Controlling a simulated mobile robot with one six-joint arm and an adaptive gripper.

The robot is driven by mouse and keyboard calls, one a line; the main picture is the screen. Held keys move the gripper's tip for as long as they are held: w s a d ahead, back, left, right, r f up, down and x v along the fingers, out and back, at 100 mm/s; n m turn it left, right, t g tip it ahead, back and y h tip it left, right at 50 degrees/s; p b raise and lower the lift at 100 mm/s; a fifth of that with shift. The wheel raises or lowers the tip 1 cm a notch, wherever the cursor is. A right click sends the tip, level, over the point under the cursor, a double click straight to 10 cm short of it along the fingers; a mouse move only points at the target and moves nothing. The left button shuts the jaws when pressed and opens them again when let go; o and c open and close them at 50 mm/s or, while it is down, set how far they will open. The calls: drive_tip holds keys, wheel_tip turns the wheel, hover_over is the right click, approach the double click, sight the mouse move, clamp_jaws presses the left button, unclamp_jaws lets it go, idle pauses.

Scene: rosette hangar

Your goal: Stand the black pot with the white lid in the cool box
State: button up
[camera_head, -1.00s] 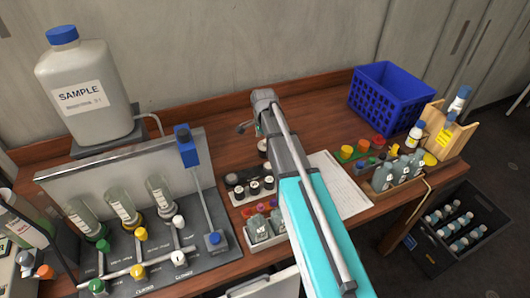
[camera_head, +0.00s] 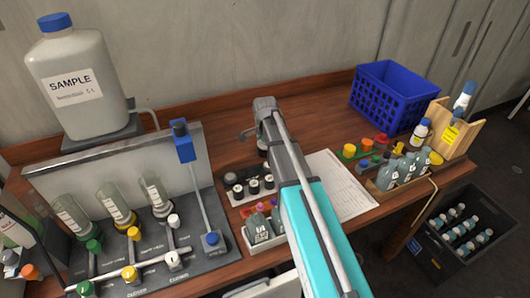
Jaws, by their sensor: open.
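Several small black pots with white lids (camera_head: 253,186) stand in a pale rack on the bench, left of my arm. Another dark pot with a pale top (camera_head: 262,143) stands apart behind them, partly hidden by my arm. My gripper (camera_head: 249,133) is at the far end of my arm, just above and beside this single pot. One finger shows to the left; the rest is hidden by the wrist. It is open, and I see nothing held in it. I cannot make out a thing that is clearly the cool box.
A blue basket (camera_head: 393,94) stands at the back right, near a wooden rack (camera_head: 455,128) with bottles. A valve panel (camera_head: 150,245) and a large sample bottle (camera_head: 75,75) fill the left. A dark crate of bottles (camera_head: 462,235) is on the floor. The bench behind my gripper is clear.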

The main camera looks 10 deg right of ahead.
idle(0.4)
drive_tip(key=c, duration=1)
drive_tip(key=shift+r, duration=0.15)
wheel_tip(320, 180, up, 3)
drive_tip(key=p, duration=0.3)
drive_tip(key=s+d+r+p, duration=0.6)
drive_tip(key=s+r+p, duration=0.3)
drive_tip(key=s, duration=0.3)
drive_tip(key=shift+s+d+r+p, duration=0.25)
drive_tip(key=shift+r+p, duration=0.1)
drive_tip(key=shift+p, duration=0.15)
